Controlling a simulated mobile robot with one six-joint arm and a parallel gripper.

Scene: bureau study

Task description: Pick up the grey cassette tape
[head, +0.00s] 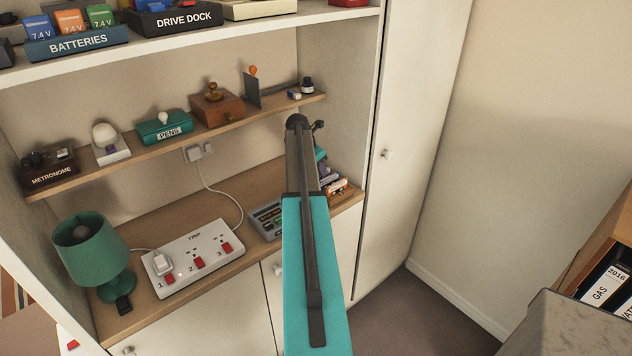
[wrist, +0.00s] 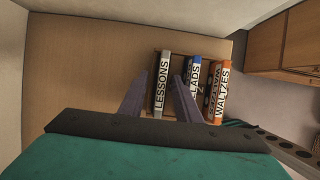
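The grey cassette tape (wrist: 162,95), with a white spine label reading LESSONS, stands upright at the left of a short row in the wrist view. My gripper (wrist: 161,77) is open, with one finger on each side of this tape. The left finger is over bare wood. The right finger is between the grey tape and the blue tape, partly covering the blue one's label. I cannot tell whether either finger touches a tape.
The blue tape (wrist: 193,74) and the orange WALTZES tape (wrist: 217,92) stand close to the right. The orange tape also shows in the head view (head: 337,187). The wooden surface (wrist: 95,65) left of the row is clear. A power strip (head: 193,258) lies further left.

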